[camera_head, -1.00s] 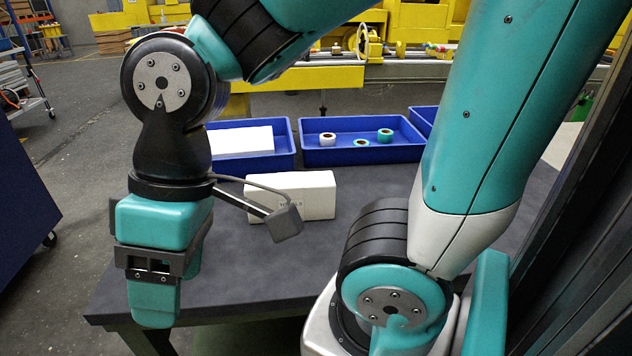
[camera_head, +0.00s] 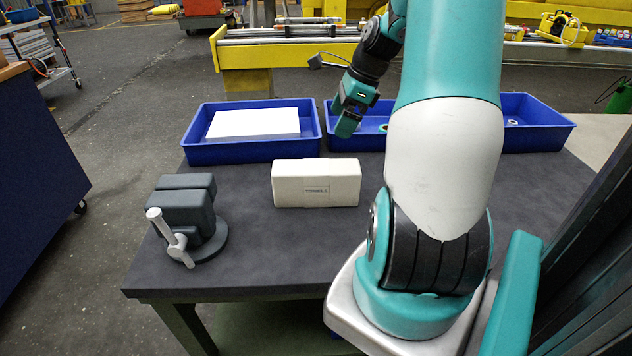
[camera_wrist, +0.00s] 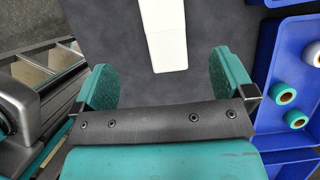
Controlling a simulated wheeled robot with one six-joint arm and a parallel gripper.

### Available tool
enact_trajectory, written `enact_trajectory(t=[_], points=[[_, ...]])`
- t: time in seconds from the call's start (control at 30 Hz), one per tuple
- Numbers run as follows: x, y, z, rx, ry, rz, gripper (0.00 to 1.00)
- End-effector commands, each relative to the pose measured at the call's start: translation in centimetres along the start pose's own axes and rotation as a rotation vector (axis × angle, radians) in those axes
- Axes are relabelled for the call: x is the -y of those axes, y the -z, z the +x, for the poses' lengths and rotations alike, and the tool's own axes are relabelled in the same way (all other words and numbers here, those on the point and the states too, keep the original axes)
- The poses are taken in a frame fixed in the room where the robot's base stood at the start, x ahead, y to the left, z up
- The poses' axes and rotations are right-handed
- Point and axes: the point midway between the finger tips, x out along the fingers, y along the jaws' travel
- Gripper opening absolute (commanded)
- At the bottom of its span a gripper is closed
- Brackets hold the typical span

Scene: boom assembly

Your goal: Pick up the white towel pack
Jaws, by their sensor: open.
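The white towel pack (camera_head: 316,184) is a long white box with a printed label on its front. It lies on the dark table in front of the left blue bin. In the wrist view the towel pack (camera_wrist: 163,34) shows beyond my fingers, roughly midway between them, its far end cut off by the frame edge. My gripper (camera_head: 349,113) is up over the blue bins, behind and to the right of the pack in the head view. In the wrist view my gripper (camera_wrist: 165,80) has its two teal fingers wide apart with nothing between them.
A grey vise (camera_head: 187,216) stands on the table's left side. A blue bin (camera_head: 250,151) holds a white block (camera_head: 254,124). Another blue bin (camera_wrist: 258,85) with several tape rolls lies close to the right finger. The table (camera_head: 290,245) is clear in front of the pack.

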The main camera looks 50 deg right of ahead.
Motion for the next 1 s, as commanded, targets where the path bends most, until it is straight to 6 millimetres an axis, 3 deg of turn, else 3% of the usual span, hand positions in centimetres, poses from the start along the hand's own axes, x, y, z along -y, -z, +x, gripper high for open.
enact_trajectory(t=[0.4, 0.77, 1.0], points=[[-0.1, -0.1, 8.9, 0.001, -0.007, 0.003, 1.0], [0.0, 0.0, 12.5, -0.001, -0.004, 0.002, 1.0], [0.2, 0.0, 16.0, 0.0, -0.004, 0.001, 1.0]])
